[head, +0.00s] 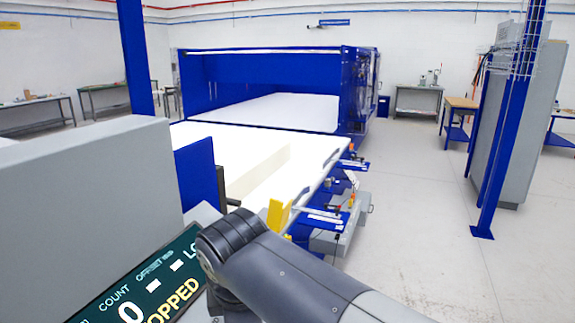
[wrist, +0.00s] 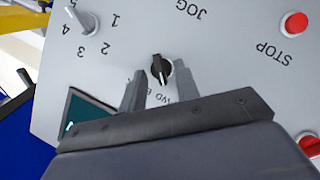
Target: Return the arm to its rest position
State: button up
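My gripper (wrist: 159,84) is open in the wrist view, its two fingers apart with nothing between them that I can see gripped. It faces a grey control panel (wrist: 225,55), which appears upside down. A black rotary knob (wrist: 160,68) on the panel shows in the gap just beyond the fingertips; the exact distance cannot be told. In the head view my arm (head: 290,280) reaches from the lower right toward the panel's dark display (head: 135,290). The gripper itself is hidden there behind the arm.
The panel has a red button (wrist: 295,24), another red button (wrist: 310,145) and a numbered selector (wrist: 82,20). A grey box (head: 90,185) stands at left. A blue machine (head: 350,85) with a white bed lies ahead. A blue post (head: 505,140) stands right; floor there is clear.

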jog(key=shift+w+f, duration=0.15)
jog(key=shift+f, duration=0.2)
